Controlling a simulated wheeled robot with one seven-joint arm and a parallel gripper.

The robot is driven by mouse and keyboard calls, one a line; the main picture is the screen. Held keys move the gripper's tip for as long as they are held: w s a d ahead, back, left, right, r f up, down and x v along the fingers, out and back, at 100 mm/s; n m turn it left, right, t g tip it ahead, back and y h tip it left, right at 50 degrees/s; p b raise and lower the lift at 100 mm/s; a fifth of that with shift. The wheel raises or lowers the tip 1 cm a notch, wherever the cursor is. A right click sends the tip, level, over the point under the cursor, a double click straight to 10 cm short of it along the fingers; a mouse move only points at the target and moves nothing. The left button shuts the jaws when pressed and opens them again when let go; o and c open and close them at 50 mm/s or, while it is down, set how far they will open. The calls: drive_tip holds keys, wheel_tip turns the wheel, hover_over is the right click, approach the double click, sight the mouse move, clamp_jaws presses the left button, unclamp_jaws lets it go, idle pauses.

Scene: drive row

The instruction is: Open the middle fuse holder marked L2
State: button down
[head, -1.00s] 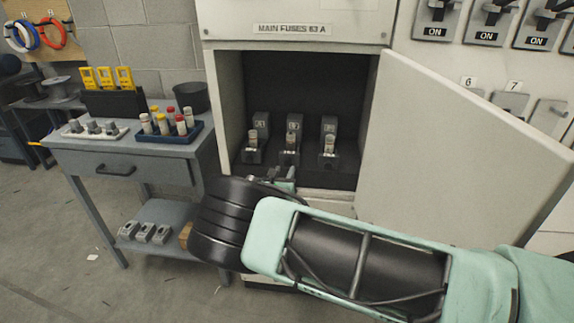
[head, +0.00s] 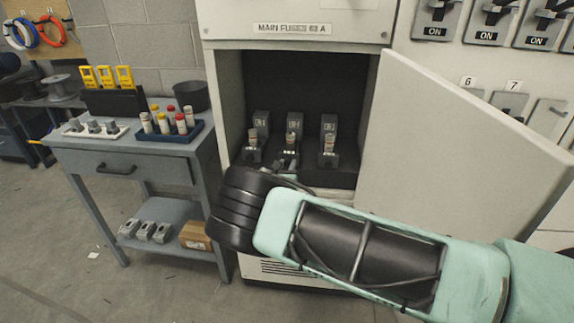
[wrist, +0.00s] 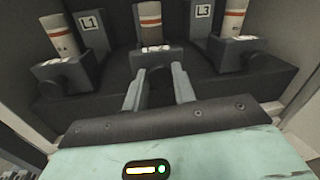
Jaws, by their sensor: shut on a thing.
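Three dark fuse holders stand in a row inside the open cabinet. The middle holder (wrist: 154,56) is between the ones marked L1 (wrist: 66,74) and L3 (wrist: 238,54); its own back marking is hidden in the wrist view. The middle holder also shows in the head view (head: 291,152). My gripper (wrist: 158,78) has its two grey fingers on either side of the front grip of the middle holder and is shut on it. In the head view, my wrist partly hides the fingers (head: 288,170).
The open cabinet door (head: 450,150) stands to the right, close behind my arm. A grey workbench (head: 120,148) with a blue fuse tray (head: 190,132) is at the left. A cardboard box (head: 195,236) sits on its lower shelf. The side walls enclose the holders.

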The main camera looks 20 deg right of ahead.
drive_tip(key=s+d+p+v, duration=0.1)
drive_tip(key=p+v, duration=0.3)
drive_tip(key=v, duration=1)
drive_tip(key=shift+d, duration=0.4)
drive_tip(key=c, duration=1.5)
unclamp_jaws()
drive_tip(key=shift+w, duration=0.1)
drive_tip(key=shift+o, duration=0.2)
drive_tip(key=b+v, duration=0.3)
drive_tip(key=v, duration=1.4)
drive_tip(key=shift+a, duration=0.15)
